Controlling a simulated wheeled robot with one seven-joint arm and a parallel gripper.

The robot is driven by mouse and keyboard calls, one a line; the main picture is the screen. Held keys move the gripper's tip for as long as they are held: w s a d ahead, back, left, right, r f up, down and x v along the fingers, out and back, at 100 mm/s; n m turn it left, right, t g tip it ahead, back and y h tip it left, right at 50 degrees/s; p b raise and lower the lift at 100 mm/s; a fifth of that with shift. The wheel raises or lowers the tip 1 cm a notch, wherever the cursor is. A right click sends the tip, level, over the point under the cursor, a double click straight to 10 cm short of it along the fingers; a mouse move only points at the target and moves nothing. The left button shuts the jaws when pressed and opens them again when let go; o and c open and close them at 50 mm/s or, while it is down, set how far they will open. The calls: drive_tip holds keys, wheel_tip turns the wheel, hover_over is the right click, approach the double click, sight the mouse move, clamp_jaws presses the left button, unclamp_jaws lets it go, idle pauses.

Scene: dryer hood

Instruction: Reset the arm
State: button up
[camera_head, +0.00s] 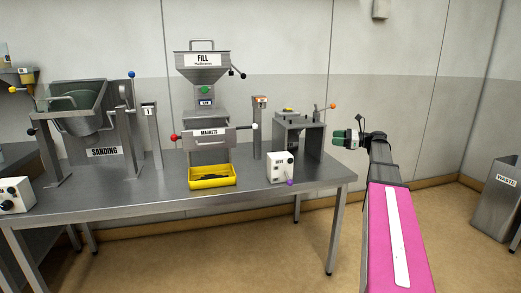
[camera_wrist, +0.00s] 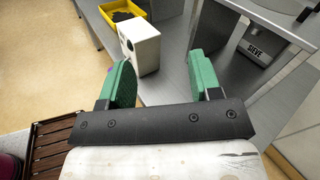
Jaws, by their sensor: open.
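My gripper (camera_head: 345,138) is at the right of the head view, beyond the right end of the steel table (camera_head: 335,181) in the picture. Its green fingers point left, towards the table. In the wrist view my gripper (camera_wrist: 162,78) has its two green fingers wide apart with nothing between them. A white control box (camera_wrist: 140,46) shows past the fingers, apart from them. My arm reaches forward from the bottom right of the head view.
The table carries a sanding unit (camera_head: 104,152), a fill hopper (camera_head: 203,60), a yellow tray (camera_head: 212,181) with dark bits, the white control box (camera_head: 280,168) and a grey stand (camera_head: 300,122). A waste bin (camera_head: 497,205) stands far right. Floor between is clear.

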drive_tip(key=s+a+f+n+g+h, duration=0.2)
drive_tip(key=s+a+f+n+h, duration=0.35)
drive_tip(key=f, duration=0.75)
drive_tip(key=s+a+f+n+g+h, duration=0.2)
drive_tip(key=s+a+f, duration=0.6)
drive_tip(key=f, duration=0.4)
drive_tip(key=s+a+f+n+g+h, duration=0.1)
drive_tip(key=s+a+f+n+h, duration=0.1)
drive_tip(key=s+f+n+h, duration=0.7)
drive_tip(key=s+f+n, duration=0.3)
drive_tip(key=s+f, duration=0.2)
drive_tip(key=s, duration=0.3)
drive_tip(key=shift+g, duration=0.4)
